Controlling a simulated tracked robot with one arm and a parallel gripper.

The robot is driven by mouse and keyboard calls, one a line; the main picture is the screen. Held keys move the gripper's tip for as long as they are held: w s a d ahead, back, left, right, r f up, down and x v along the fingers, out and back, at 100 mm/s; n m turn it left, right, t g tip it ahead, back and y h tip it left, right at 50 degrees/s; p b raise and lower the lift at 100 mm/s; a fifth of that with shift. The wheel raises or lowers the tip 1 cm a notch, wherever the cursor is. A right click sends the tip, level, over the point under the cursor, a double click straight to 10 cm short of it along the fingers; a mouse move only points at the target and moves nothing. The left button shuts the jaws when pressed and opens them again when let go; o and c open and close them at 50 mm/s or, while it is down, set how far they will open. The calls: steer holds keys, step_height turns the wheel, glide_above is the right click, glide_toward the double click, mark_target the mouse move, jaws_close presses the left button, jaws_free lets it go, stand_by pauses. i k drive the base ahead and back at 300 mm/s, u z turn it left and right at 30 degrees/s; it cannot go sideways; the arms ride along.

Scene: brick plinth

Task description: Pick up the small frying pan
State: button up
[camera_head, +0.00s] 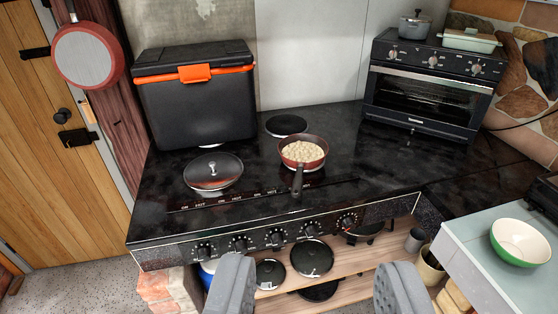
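The small frying pan (314,164) sits on the black stove top, right of its middle. It is dark red with pale food inside. Its dark handle (298,182) points toward me, to the stove's front edge. My gripper (318,287) shows at the bottom of the view with its two grey fingers wide apart. Nothing is between the fingertips, and they are apart from the pan, nearer to me and lower in the picture.
A lidded pan (213,171) stands left on the stove (245,200). Behind it is a black box with an orange latch (195,100). A toaster oven (425,88) stands back right. A green bowl (520,242) is on the right counter. More pans lie on the shelf (350,262) below.

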mark_target(302, 152)
steer(key=u, duration=0.05)
steer(key=i, duration=1)
steer(key=z, duration=0.05)
